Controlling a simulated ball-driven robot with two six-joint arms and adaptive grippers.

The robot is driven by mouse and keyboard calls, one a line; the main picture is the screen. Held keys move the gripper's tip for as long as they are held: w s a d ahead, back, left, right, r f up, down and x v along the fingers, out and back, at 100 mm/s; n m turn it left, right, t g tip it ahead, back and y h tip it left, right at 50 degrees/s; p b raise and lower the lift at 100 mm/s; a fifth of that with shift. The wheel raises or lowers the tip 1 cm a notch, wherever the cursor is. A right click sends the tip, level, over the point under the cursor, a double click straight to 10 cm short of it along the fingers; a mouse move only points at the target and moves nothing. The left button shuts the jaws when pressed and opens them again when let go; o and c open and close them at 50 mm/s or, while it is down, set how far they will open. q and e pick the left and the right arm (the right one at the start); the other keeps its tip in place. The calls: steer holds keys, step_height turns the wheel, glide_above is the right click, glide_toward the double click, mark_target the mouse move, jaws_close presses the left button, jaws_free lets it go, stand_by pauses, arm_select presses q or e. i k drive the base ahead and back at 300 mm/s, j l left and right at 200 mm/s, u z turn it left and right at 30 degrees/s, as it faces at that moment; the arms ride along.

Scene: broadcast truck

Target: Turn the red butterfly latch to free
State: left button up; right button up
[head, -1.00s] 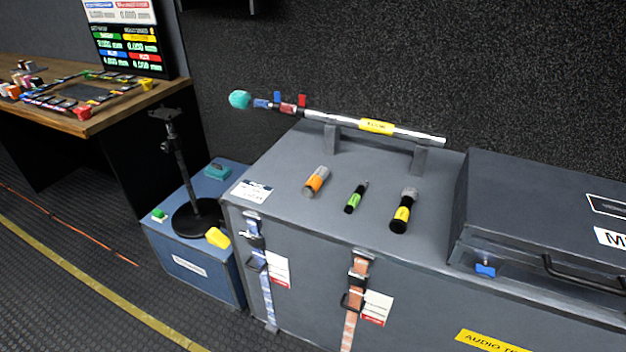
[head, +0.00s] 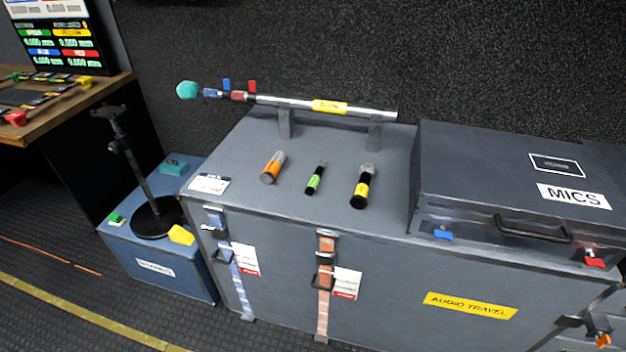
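The red butterfly latch (head: 594,260) is on the front of the dark grey MICS case (head: 470,190), near its right end, in the head view. A blue latch (head: 443,233) is on the same front, further left. A black handle (head: 532,230) lies between the two latches. The case is shut and rests on the right part of a large grey trunk (head: 390,265). The exact turn of the red latch is too small to tell. Neither of my grippers is in view.
Three microphones, orange (head: 273,167), green (head: 315,179) and yellow (head: 363,187), lie on the trunk left of the case. A boom pole (head: 372,111) rests on two supports behind them. A blue box (head: 150,262) with a black stand (head: 140,165) is at left.

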mark_target(589, 260)
steer(key=j+z, duration=0.25)
steer(key=z, duration=0.25)
steer(key=j+z, duration=0.3)
steer(key=z, duration=0.2)
steer(key=k+j+z, duration=0.1)
steer(key=z, duration=0.4)
steer(key=j, duration=0.1)
